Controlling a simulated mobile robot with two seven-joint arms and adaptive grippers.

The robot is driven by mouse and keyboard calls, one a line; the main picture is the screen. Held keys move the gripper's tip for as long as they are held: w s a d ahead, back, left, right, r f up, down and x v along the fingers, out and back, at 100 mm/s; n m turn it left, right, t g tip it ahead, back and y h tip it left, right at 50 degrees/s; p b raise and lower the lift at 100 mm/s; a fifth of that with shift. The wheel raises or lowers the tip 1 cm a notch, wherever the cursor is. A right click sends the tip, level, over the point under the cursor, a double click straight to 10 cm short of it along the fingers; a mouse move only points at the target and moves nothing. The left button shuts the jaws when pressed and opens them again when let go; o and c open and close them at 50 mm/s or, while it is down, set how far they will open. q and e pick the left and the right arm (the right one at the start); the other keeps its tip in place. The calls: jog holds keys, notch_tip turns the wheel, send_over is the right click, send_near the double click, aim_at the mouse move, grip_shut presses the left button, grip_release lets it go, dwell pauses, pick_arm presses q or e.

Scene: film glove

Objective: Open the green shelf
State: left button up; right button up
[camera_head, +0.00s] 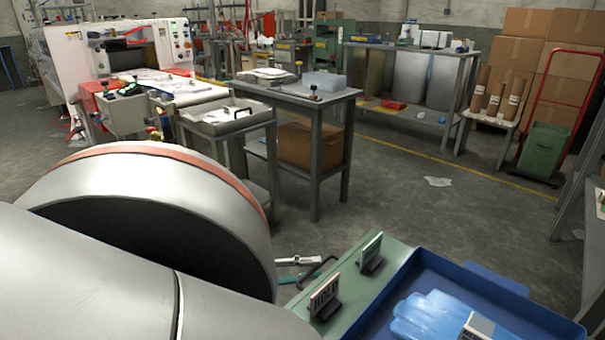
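A green shelf unit (350,283) stands at the lower right, with its flat green top in view. A black bent handle (318,274) shows at its left edge, close to the end of my large grey arm link. A pale narrow piece (300,261) lies beside the handle; I cannot tell if it is part of my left gripper. My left arm fills the lower left and hides most of its gripper and the shelf's front, so I cannot tell whether they touch. My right gripper is not in view.
On the green top stand two small signs, one dark and lettered (324,298), one pale (371,251). A blue tray (478,283) beside them holds a blue glove (432,316). A grey table (300,92) stands behind. Open floor (400,215) lies between.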

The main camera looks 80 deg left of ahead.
pick_arm(q)
jog(key=v, duration=1)
jog(key=shift+s, duration=0.25)
jog(key=shift+a+r, duration=0.1)
